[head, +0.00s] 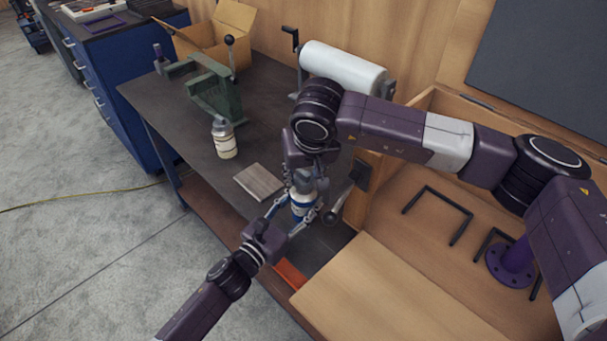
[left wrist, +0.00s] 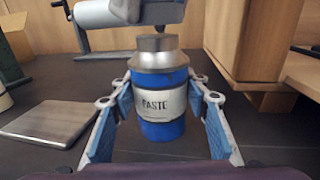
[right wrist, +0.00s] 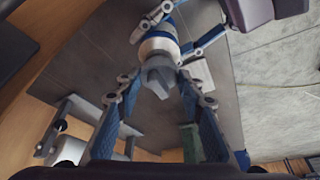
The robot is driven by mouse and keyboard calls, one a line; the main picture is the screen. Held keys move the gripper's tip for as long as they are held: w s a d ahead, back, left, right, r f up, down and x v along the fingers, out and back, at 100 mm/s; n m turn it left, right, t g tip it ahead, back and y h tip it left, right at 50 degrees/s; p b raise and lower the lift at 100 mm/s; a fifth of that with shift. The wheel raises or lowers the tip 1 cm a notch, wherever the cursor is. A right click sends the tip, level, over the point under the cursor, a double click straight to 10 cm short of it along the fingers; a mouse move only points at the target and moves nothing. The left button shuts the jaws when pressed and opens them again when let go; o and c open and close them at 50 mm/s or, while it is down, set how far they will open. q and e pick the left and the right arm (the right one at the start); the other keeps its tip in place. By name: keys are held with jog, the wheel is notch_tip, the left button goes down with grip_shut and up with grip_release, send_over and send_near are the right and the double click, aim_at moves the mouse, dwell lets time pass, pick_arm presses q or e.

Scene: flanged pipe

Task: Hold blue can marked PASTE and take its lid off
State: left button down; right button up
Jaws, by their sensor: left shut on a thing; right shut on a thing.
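The blue can marked PASTE (left wrist: 162,130) stands upright, with a white label band and a grey metal lid (left wrist: 156,44) on top. In the head view the can (head: 302,207) is at the bench's near edge. My left gripper (head: 297,213) is shut on the can's body, one finger on each side. My right gripper (head: 304,182) comes from above and is shut on the lid, which also shows in the right wrist view (right wrist: 158,75). The lid sits on the can's top. Part of the lid is hidden by the right gripper in the head view.
A wooden box or cabinet (head: 390,215) stands close on the right. A square grey plate (head: 258,181) and a cream bottle (head: 223,140) are on the bench to the left. Behind are a green press (head: 212,92), a carton (head: 222,30) and a white roll (head: 342,66).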

aim_at(304, 174)
pick_arm(q)
jog(key=shift+r, duration=0.1)
pick_arm(e)
jog(key=shift+r, duration=2)
pick_arm(q)
jog(key=c, duration=1)
grip_release()
